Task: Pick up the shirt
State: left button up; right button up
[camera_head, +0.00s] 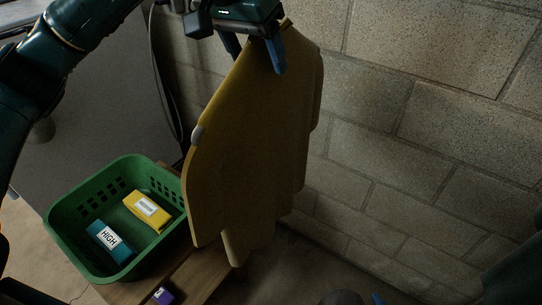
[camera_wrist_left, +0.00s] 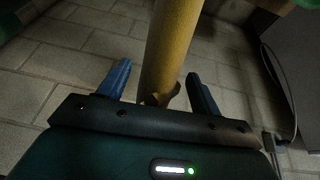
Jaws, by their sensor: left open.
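The yellow shirt (camera_head: 255,140) hangs upright in front of the block wall. What holds it up is hidden. My left gripper (camera_head: 254,52) is at the shirt's top edge, with its blue fingers spread. In the left wrist view the shirt (camera_wrist_left: 170,50) stands edge-on between the two open fingers (camera_wrist_left: 157,85), with a visible gap on each side. Of my right gripper, only a blue fingertip (camera_head: 377,298) seems to show at the bottom edge; its jaws cannot be made out.
A green basket (camera_head: 75,200) at the lower left holds a yellow box (camera_head: 147,211) and a teal box (camera_head: 110,240) labelled HIGH. A purple item (camera_head: 163,295) lies on the wooden surface (camera_head: 200,275) beside it. The block wall (camera_head: 440,130) stands behind the shirt.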

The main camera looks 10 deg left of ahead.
pick_arm(q)
jog(key=shift+f, duration=0.25)
jog(key=shift+c, duration=0.5)
jog(key=shift+w+r, duration=0.1)
grip_shut()
